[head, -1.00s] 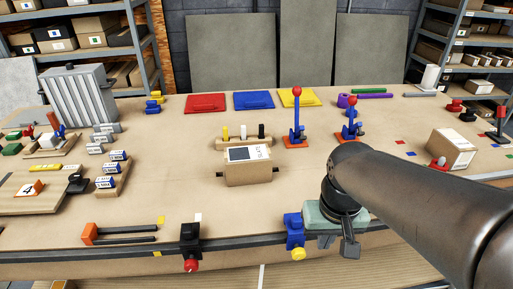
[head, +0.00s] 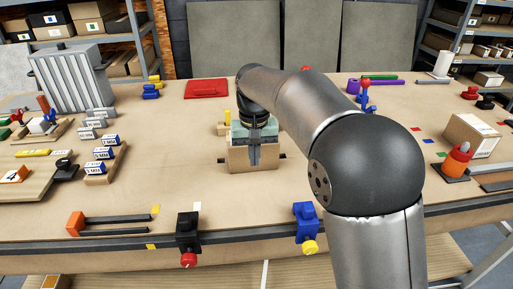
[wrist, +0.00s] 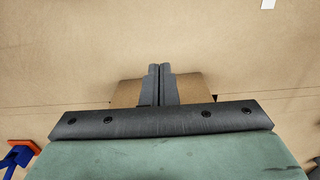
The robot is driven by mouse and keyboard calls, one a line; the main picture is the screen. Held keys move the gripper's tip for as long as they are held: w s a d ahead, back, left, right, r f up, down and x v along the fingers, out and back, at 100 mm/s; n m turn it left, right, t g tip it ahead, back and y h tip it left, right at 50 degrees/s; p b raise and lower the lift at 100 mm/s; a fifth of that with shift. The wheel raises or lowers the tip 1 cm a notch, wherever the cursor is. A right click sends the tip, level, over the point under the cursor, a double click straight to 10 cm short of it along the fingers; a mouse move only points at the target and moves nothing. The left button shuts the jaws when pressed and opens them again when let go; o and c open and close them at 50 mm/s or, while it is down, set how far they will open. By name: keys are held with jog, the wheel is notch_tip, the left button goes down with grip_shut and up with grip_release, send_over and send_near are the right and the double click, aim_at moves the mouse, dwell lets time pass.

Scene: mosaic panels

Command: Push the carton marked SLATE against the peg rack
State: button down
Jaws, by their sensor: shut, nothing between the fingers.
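A small brown carton (head: 237,158) stands upright mid-table in the head view. My gripper covers its top and middle, so I cannot read its marking. The peg rack (head: 222,130) is just behind it, mostly hidden; a yellow peg (head: 228,117) shows. I cannot tell whether carton and rack touch. My gripper (head: 254,163) is shut and empty, fingers pointing down at the carton's near side. In the wrist view, the closed fingertips (wrist: 160,67) overlap the edge of the carton (wrist: 125,94), which shows on both sides of them. Contact is unclear.
A small black end (head: 283,159) juts out beside the carton. A larger carton (head: 473,135) and an orange-and-grey item (head: 458,160) stand at right. Black (head: 188,228) and blue (head: 306,219) clamps sit on the front edge. Table in front of the carton is clear.

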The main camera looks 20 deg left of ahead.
notch_tip(320, 180, down, 6)
jog(key=shift+r, duration=0.15)
jog(key=shift+w+a+r+p, duration=0.1)
jog(key=shift+w+a+p, duration=0.2)
jog(key=shift+w, duration=0.35)
jog(key=shift+w+a+r+p, duration=0.1)
jog(key=shift+w+a+p, duration=0.1)
jog(key=shift+w+p, duration=0.3)
jog(key=shift+w+a, duration=0.25)
jog(key=shift+w, duration=0.45)
